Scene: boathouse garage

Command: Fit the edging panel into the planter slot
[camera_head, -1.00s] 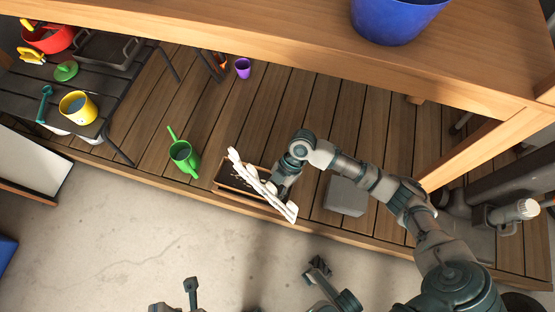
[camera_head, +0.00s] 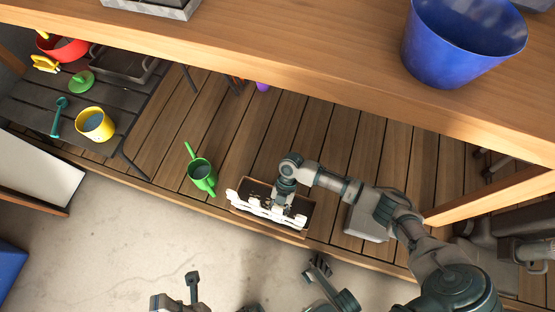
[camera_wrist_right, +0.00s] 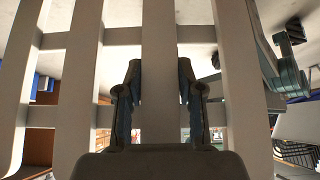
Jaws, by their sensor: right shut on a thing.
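The edging panel (camera_head: 265,210) is a white picket strip. My right gripper (camera_head: 283,196) is shut on it; in the right wrist view one pale slat of the panel (camera_wrist_right: 160,70) stands between the two fingers (camera_wrist_right: 159,105). The panel lies along the near long side of the planter (camera_head: 300,233), a brown box with a dark inside on the deck. The gripper and panel cover the slot, so I cannot tell whether the panel's edge is in it. My left gripper (camera_head: 180,290) is low at the bottom edge, away from the planter; its opening is unclear.
A green watering can (camera_head: 201,175) stands left of the planter and a grey block (camera_head: 366,224) to its right. A wooden table (camera_head: 300,85) with a blue pot (camera_head: 462,45) overhangs behind. A dark bench (camera_head: 50,105) holds a yellow pot (camera_head: 95,124).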

